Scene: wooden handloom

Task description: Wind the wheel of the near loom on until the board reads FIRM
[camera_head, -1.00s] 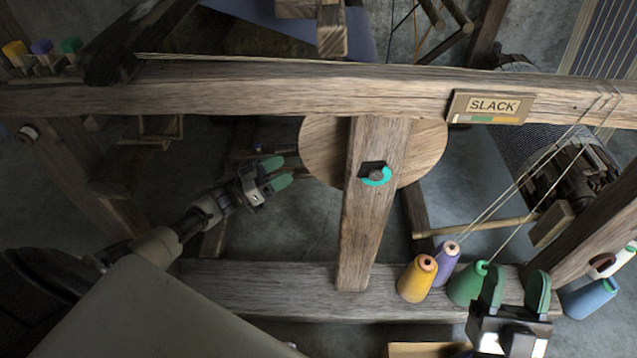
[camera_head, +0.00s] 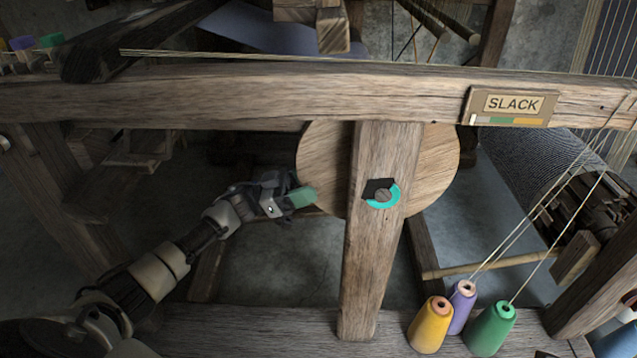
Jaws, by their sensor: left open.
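The wheel is a round wooden disc (camera_head: 322,168) behind an upright post, which hides its middle. The board (camera_head: 511,105) on the top beam reads SLACK above a strip with green and yellow parts. My left gripper (camera_head: 302,197) is open, its green fingers seen edge-on at the wheel's lower left rim. I cannot tell whether they touch it.
Yellow (camera_head: 430,326), purple (camera_head: 461,306) and green (camera_head: 491,328) yarn cones stand on the lower beam (camera_head: 255,330). Threads run from the cones to the upper right. The post (camera_head: 372,270) stands right of my left gripper. The thick top beam (camera_head: 230,97) crosses above it.

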